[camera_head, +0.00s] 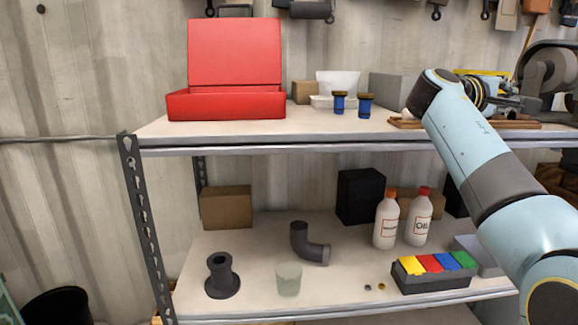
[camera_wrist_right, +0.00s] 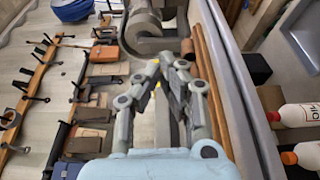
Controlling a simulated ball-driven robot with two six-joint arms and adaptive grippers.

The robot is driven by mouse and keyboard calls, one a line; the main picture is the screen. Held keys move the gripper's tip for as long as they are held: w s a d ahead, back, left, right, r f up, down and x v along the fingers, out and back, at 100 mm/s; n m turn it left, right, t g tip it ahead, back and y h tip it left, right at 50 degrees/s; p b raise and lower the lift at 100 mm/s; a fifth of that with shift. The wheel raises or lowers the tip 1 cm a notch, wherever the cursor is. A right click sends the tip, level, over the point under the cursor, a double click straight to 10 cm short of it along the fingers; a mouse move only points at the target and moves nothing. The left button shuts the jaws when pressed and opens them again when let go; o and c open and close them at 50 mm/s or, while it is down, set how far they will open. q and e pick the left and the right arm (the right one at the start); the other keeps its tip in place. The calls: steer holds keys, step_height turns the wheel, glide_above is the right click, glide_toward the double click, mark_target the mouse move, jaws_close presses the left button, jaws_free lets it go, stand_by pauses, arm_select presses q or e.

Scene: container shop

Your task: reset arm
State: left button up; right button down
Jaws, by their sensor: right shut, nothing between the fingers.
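My right arm (camera_head: 475,150) comes in from the lower right and reaches up in front of the right part of the upper shelf. My right gripper (camera_wrist_right: 170,66) is shut and empty in the right wrist view, its two fingers drawn together at the tips. In the head view the gripper is partly hidden by the arm and hard to make out against the clutter behind it. My left gripper is in neither view.
An open red box (camera_head: 226,105) and two blue bottles (camera_head: 339,103) stand on the upper shelf (camera_head: 300,130). Below are white bottles (camera_head: 386,222), a pipe elbow (camera_head: 308,245), a flanged pipe (camera_head: 221,277), a cup (camera_head: 288,279) and a tray of coloured blocks (camera_head: 432,283).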

steer(key=s+f+n+g+y+b, duration=0.15)
steer(key=s+f, duration=0.55)
steer(key=f, duration=1)
steer(key=s+f+n+y+b, duration=0.1)
steer(key=s+f+n+y, duration=0.35)
steer(key=f, duration=1.25)
steer(key=s+f+g+b, duration=0.15)
steer(key=s+f, duration=0.65)
steer(key=f, duration=0.9)
steer(key=s+a+f+m+g+y+b, duration=0.1)
steer(key=s+a+f+g+y+b, duration=0.2)
steer(key=s+f, duration=1.75)
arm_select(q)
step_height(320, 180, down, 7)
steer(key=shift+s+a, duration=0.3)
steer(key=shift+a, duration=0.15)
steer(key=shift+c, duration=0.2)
arm_select(e)
steer(key=s+a+f+m+y, duration=0.2)
steer(key=s+m, duration=0.1)
steer(key=s, duration=0.4)
steer(key=s+a+f+m+y, duration=0.2)
steer(key=s+a+f+m, duration=0.1)
steer(key=s, duration=0.5)
steer(key=s+a+f+m+y, duration=0.2)
steer(key=s+f+m, duration=0.1)
steer(key=s, duration=0.5)
steer(key=shift+a+f+m+g+y, duration=0.25)
steer(key=shift+a+m+g+y, duration=0.05)
steer(key=shift+a, duration=0.1)
